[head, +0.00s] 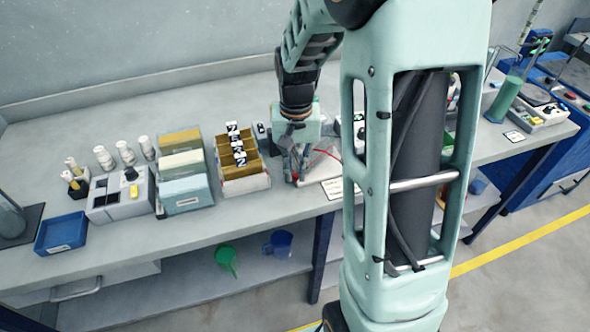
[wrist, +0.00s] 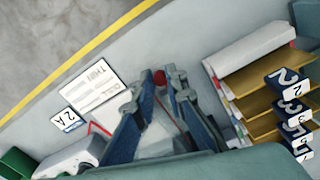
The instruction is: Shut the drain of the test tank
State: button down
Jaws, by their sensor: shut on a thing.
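My gripper (head: 296,178) is low over the bench, just right of the yellow slotted rack. In the wrist view its two fingers (wrist: 160,80) point away with a small red round knob (wrist: 160,77) between their tips. The gripper is shut on this knob; what the knob belongs to is mostly hidden by the fingers. A pale tray-like surface and a thin red line show beside the fingers. A green upright cylinder (head: 507,97) stands on the bench far to the right. I cannot tell for sure which thing is the test tank or where its drain is.
The yellow slotted rack (head: 241,186) with number tags stands close to the left of my gripper. A printed card (wrist: 97,90) lies near the bench's front edge. File boxes (head: 185,190), white bottles (head: 125,152) and a blue tray (head: 62,234) stand farther left.

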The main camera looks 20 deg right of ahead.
aim_at(296, 174)
jog(key=c, duration=1.9)
grip_release()
jog(key=shift+c, duration=0.2)
notch_tip(296, 174, up, 12)
